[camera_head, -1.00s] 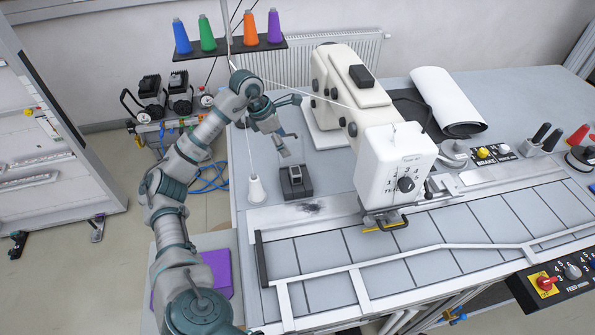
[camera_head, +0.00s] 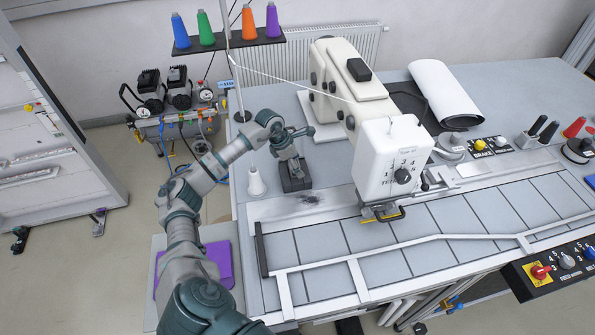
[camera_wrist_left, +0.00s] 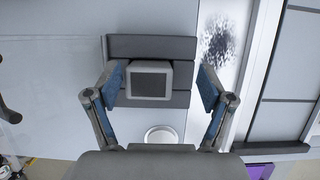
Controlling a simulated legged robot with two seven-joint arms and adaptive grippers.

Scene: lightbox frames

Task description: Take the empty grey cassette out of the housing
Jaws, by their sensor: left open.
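The grey cassette (camera_wrist_left: 150,82), a light grey square frame around a dark window, sits in the dark grey housing (camera_wrist_left: 150,46) in the left wrist view. In the head view the housing (camera_head: 296,185) stands on the table, and my gripper mostly hides the cassette. My left gripper (camera_wrist_left: 158,86) is open. Its two blue-padded fingers are on either side of the cassette, the left one closer to it; I cannot tell whether that finger touches it. In the head view my left gripper (camera_head: 291,160) is just above the housing. My right gripper is not in view.
The white sewing machine (camera_head: 392,160) is to the right. A thread spool rack (camera_head: 228,41) is behind. A dark smudge (camera_head: 310,200) marks the table in front. Table to the front right is covered by rails.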

